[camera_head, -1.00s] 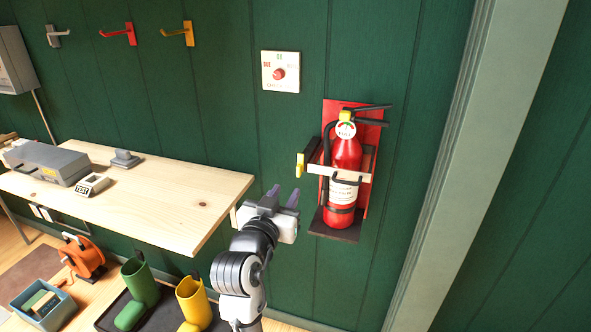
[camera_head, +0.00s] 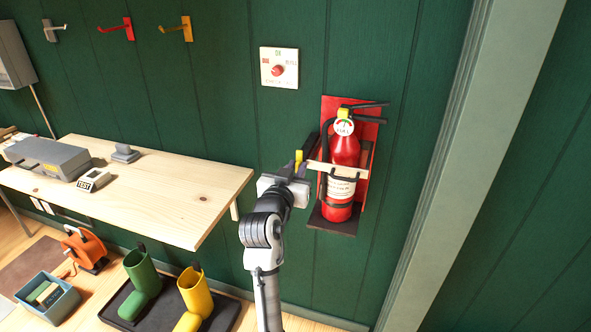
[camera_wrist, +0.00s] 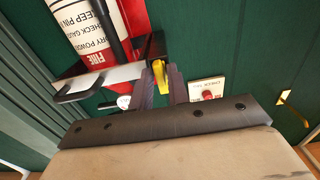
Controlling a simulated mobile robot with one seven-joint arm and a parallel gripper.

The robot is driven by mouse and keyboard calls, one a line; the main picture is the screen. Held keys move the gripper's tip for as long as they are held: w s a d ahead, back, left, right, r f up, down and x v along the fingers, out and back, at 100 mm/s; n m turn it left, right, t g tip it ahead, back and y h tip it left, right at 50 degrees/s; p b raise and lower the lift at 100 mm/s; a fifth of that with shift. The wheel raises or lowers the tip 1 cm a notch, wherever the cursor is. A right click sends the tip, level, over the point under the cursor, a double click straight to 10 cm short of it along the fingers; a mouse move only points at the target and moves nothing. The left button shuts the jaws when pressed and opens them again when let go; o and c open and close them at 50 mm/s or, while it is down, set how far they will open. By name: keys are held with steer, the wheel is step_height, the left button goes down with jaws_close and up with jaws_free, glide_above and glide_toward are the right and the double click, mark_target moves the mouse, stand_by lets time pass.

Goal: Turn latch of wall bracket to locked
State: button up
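The wall bracket (camera_head: 367,151) is a red backplate with a dark shelf, and it holds a red fire extinguisher (camera_head: 343,150) upright. A pale bar crosses the extinguisher's front. The latch is a yellow tab (camera_head: 299,159) at the left end of this bar; in the wrist view the yellow tab (camera_wrist: 158,77) lies between my two dark fingers. My gripper (camera_head: 293,170) is at the bracket's left side, its fingers close together on either side of the tab. They appear shut on it, and they hide part of the tab.
A wooden bench (camera_head: 150,190) is left of my arm, with a grey case (camera_head: 48,158) on it. A white panel with a red knob (camera_head: 278,70) is on the wall above. Green and yellow boots (camera_head: 194,292) stand on a tray below. A door frame (camera_head: 440,170) rises at the right.

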jaws_close()
steer(key=shift+m+b, duration=0.3)
steer(key=shift+b, duration=0.15)
steer(key=shift+d+f+m+b, duration=0.1)
steer(key=shift+m+b, duration=3.95)
steer(key=shift+m, duration=0.25)
steer(key=shift+f+m+b, duration=0.1)
steer(key=shift+m+b, duration=3.9)
steer(key=shift+m, duration=0.3)
steer(key=shift+o, duration=1.9)
jaws_free()
